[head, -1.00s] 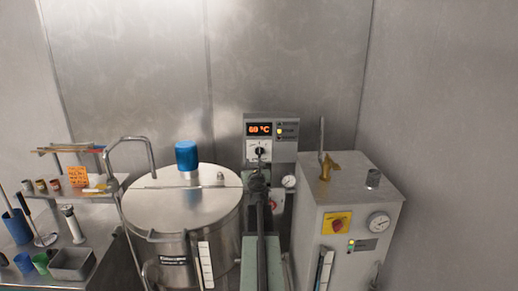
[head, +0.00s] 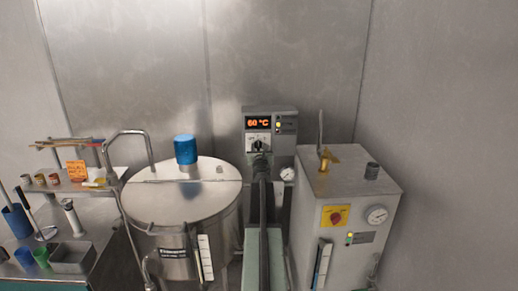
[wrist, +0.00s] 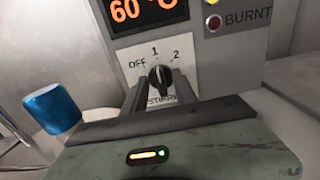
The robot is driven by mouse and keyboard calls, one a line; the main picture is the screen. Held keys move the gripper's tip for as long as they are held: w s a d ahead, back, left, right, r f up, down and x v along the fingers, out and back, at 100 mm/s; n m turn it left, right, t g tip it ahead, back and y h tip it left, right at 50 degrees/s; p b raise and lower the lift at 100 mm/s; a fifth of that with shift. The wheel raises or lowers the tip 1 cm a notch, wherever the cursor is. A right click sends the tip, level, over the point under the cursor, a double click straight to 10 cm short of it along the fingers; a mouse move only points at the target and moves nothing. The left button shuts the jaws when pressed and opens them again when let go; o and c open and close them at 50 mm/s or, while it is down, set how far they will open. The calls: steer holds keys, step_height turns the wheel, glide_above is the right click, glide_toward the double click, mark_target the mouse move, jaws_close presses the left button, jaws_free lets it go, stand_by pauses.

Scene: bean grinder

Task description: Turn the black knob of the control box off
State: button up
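The control box (head: 284,150) is grey and stands at the back centre, its display glowing 60 °C. Its black knob (wrist: 159,77) sits on a white dial plate marked OFF, 1 and 2; its pointer stands nearly upright, toward 1. The knob also shows in the head view (head: 258,145). My gripper (wrist: 160,88) is open, with one finger on each side of the knob and small gaps visible. In the head view my arm reaches up from below, and my gripper (head: 259,157) is just under the knob. Whether the fingertips touch the box is unclear.
A steel vessel (head: 180,212) with a blue cap (head: 185,150) stands left of my arm. A grey machine (head: 342,200) with a red-and-yellow switch and a gauge stands close on the right. A bench with cups and tools is at far left.

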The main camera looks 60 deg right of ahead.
jaws_close()
steer(key=shift+d+r, duration=0.1)
steer(key=shift+d, duration=0.1)
steer(key=shift+a, duration=0.15)
steer(key=shift+n, duration=0.5)
steer(key=n, duration=0.4)
steer(key=shift+w+a+f, duration=0.1)
steer(key=shift+a+f, duration=0.05)
steer(key=shift+f, duration=0.05)
steer(key=shift+n, duration=2.2)
steer(key=shift+w, duration=0.1)
